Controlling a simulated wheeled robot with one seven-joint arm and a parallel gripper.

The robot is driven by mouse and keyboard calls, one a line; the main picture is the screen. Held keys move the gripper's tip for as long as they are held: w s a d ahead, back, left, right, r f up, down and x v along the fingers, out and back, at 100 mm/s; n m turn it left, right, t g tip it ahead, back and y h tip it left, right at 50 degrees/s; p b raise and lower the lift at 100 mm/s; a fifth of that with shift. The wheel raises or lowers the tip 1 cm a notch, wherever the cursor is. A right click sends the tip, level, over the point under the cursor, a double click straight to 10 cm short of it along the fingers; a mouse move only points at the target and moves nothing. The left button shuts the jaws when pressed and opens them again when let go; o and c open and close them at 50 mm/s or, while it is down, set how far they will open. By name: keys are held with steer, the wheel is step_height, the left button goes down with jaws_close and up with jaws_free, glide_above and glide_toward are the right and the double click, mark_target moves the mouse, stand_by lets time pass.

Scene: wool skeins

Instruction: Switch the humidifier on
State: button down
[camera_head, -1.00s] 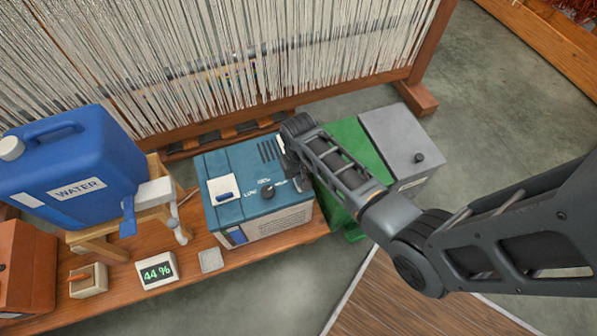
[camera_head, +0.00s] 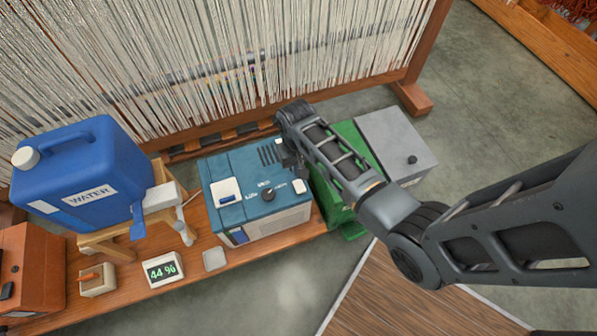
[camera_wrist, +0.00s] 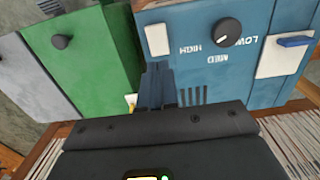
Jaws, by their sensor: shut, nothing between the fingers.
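The humidifier looks to be the teal box (camera_head: 240,212) on the wooden bench. Its top has a dark knob (camera_head: 267,194) marked LOW, MED and HIGH, also in the wrist view (camera_wrist: 227,32). A white plate with a blue lever (camera_head: 226,194) lies to the left of the knob, and a small white pad (camera_head: 299,186) to its right. The pad also shows in the wrist view (camera_wrist: 157,38). My gripper (camera_wrist: 158,68) is shut and empty, over the box's top near the pad and dark vent slots. I cannot tell whether its tips touch anything.
A green box (camera_head: 343,206) and a grey box (camera_head: 398,143) stand to the right. A blue water jug (camera_head: 75,180) on a wooden stand, a display reading 44 % (camera_head: 163,269) and a small switch box (camera_head: 97,279) are to the left. Loom threads (camera_head: 200,60) rise behind.

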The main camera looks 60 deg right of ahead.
step_height(320, 180, up, 7)
steer(key=shift+w+d+p, duration=0.3)
steer(key=shift+w, duration=0.15)
stand_by(0.4)
steer(key=s+a+r+n+t+h, duration=0.1)
steer(key=s+a+n+t, duration=0.2)
steer(key=s+a+t, duration=0.7)
steer(key=s+a+r+n+t, duration=0.2)
steer(key=s+r, duration=0.6)
steer(key=r, duration=0.5)
steer(key=s+a+r+n+t, duration=0.1)
steer(key=s+a+r+t, duration=0.2)
steer(key=s+r, duration=0.5)
step_height(320, 180, up, 6)
steer(key=shift+s+f+n+y, duration=0.15)
steer(key=shift+s+n+y, duration=0.15)
steer(key=shift+n+y, duration=0.1)
